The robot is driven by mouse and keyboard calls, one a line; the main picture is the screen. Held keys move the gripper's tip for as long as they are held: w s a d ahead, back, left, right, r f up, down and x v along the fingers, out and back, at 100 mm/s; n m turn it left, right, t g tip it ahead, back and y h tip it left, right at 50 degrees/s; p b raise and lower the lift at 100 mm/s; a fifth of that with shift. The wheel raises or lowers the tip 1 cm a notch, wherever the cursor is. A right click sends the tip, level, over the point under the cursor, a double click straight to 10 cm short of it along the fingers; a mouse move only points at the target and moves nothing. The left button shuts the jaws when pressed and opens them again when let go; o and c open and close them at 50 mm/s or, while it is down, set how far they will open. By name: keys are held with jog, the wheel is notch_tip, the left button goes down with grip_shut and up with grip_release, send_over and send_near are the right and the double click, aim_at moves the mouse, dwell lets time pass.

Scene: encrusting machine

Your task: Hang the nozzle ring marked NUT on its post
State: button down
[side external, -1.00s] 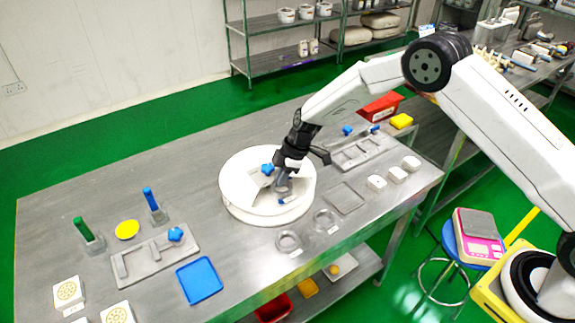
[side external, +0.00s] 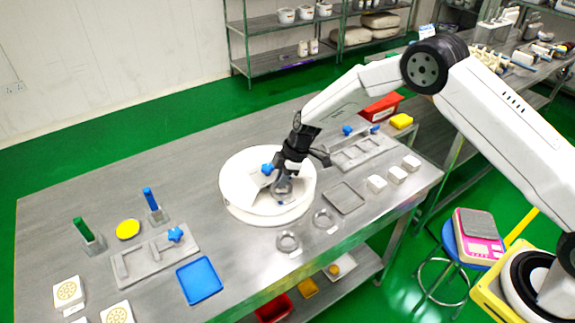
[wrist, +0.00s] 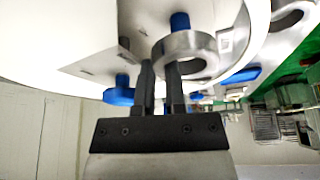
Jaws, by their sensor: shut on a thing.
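My gripper (side external: 284,177) is over the round white machine part (side external: 238,207) and shut on a grey metal nozzle ring (side external: 283,188). In the wrist view my gripper (wrist: 160,72) pinches the wall of the ring (wrist: 204,47) with its two dark fingers. A blue post (wrist: 180,21) shows right beside the ring's opening; I cannot tell whether the ring is around it or in front of it. Another blue piece (wrist: 120,93) is left of the fingers. No marking is readable on the held ring.
Two more metal rings, one nearer (side external: 288,241) and one farther right (side external: 324,220), lie on the table by small labels. A grey tray (side external: 345,197) and white blocks (side external: 377,184) are to the right. A blue tray (side external: 200,280) is at front left.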

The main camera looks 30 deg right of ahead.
jog(key=shift+s+f, duration=0.1)
jog(key=shift+f, duration=0.6)
jog(key=shift+f, duration=0.4)
